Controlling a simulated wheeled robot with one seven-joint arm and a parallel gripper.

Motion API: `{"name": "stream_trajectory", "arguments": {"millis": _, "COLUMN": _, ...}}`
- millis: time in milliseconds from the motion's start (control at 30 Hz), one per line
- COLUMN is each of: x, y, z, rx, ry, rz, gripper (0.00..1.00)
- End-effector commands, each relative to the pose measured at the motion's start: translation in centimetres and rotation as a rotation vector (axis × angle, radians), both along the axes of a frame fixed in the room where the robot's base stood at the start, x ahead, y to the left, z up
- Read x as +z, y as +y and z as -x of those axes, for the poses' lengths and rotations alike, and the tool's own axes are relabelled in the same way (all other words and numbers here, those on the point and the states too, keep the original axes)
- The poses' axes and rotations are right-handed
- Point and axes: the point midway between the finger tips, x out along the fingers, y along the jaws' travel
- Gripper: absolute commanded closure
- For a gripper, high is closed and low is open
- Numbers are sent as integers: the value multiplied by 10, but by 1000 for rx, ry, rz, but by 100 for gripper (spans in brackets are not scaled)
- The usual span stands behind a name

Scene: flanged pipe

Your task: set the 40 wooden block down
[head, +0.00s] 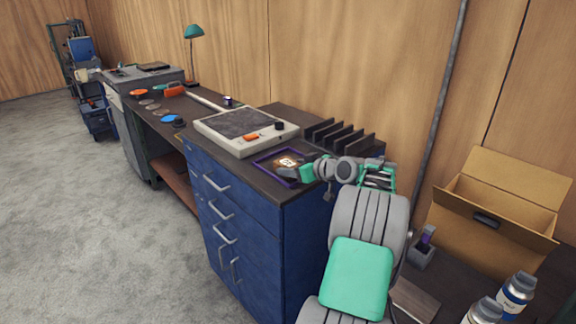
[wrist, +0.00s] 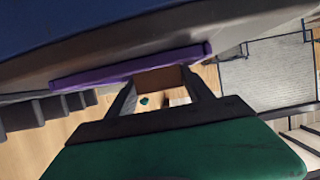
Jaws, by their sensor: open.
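The wooden block (head: 287,161), with a pale face and dark marking I cannot read clearly, sits within the purple-edged tray (head: 267,173) on the dark desk top. In the wrist view, the block's brown side (wrist: 158,79) shows between the two dark fingers. My gripper (head: 291,168) reaches in from the right, low over the tray, with its fingers open on either side of the block. The wrist view also shows the tray's purple edge (wrist: 130,67) close beside the fingers. Whether a finger touches the block is hidden.
A bench device with a dark top (head: 240,124) stands just behind the tray. A black slotted rack (head: 340,136) is at the desk's back right. An open cardboard box (head: 490,220), a small cup (head: 422,252) and bottles (head: 515,292) stand at right.

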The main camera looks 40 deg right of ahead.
Motion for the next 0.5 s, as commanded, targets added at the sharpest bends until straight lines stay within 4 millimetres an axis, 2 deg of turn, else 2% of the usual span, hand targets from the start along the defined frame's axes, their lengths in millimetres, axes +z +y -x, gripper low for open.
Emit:
{"name": "stream_trajectory", "arguments": {"millis": 33, "x": -1, "y": 1, "z": -10, "rx": 3, "ry": 1, "rz": -2, "gripper": 40}}
{"name": "stream_trajectory", "arguments": {"millis": 133, "x": -8, "y": 1, "z": -22, "rx": 2, "ry": 1, "rz": -1, "gripper": 40}}
{"name": "stream_trajectory", "arguments": {"millis": 367, "x": -10, "y": 1, "z": -25, "rx": 0, "ry": 0, "rz": 0, "gripper": 40}}
{"name": "stream_trajectory", "arguments": {"millis": 500, "x": -10, "y": 1, "z": -25, "rx": 1, "ry": 1, "rz": 0, "gripper": 51}}
